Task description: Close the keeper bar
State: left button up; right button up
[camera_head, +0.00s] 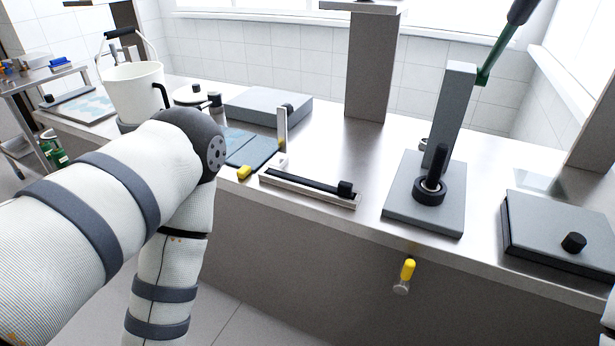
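A narrow pale metal bar (282,128) stands upright at the back end of a low fixture, with a black knob near its top. It looks like the keeper bar in a raised position, but I cannot be sure. In front of it lies a long light-coloured rail (318,196) with a dark strip along it and a black knob (345,188) at its right end. My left arm fills the left of the view and bends downward, clear of the bar; its gripper is out of frame. Only a sliver of my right arm shows at the right edge.
A grey plate with a black ring and post (429,191) and a green-handled lever press (456,110) stand right of the rail. A dark lidded box (560,235) is farther right. A white bucket (133,88) stands at left. A yellow-handled valve (407,270) juts from the bench front.

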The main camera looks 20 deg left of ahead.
aim_at(286, 110)
jog(key=k+u, duration=0.2)
jog(key=u, duration=0.5)
